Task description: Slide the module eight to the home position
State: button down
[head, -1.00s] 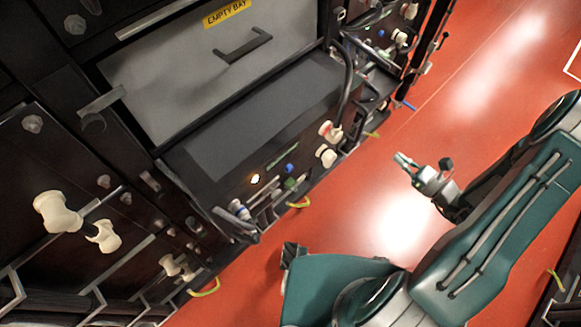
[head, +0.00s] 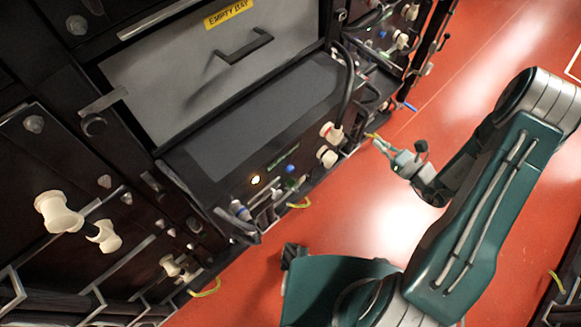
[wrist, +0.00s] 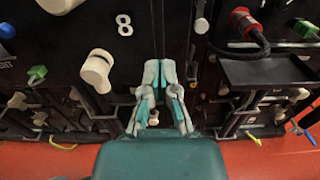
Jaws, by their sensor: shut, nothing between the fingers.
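A dark front panel marked with a white 8 (wrist: 124,25) fills the upper left of the wrist view. It carries a cream knob (wrist: 97,70). In the head view a dark module (head: 255,120) with a grey top sticks out of the rack below the "EMPTY BAY" panel. It has a lit yellow lamp and cream connectors on its front; no number is readable there. My gripper (head: 372,139) is in the aisle, right of this module and apart from it. In the wrist view my gripper (wrist: 160,72) is shut and empty, seen below and right of the 8.
The grey "EMPTY BAY" panel (head: 210,70) has a black handle. A red connector with a cable (wrist: 248,24) sits above a dark ledge (wrist: 265,71) at right. Cream knobs (head: 60,212) jut from the left rack. The red floor (head: 400,230) in the aisle is clear.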

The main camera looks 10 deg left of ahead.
aim_at(348, 119)
jog(key=shift+x, duration=9.95)
jog(key=shift+v, duration=4.05)
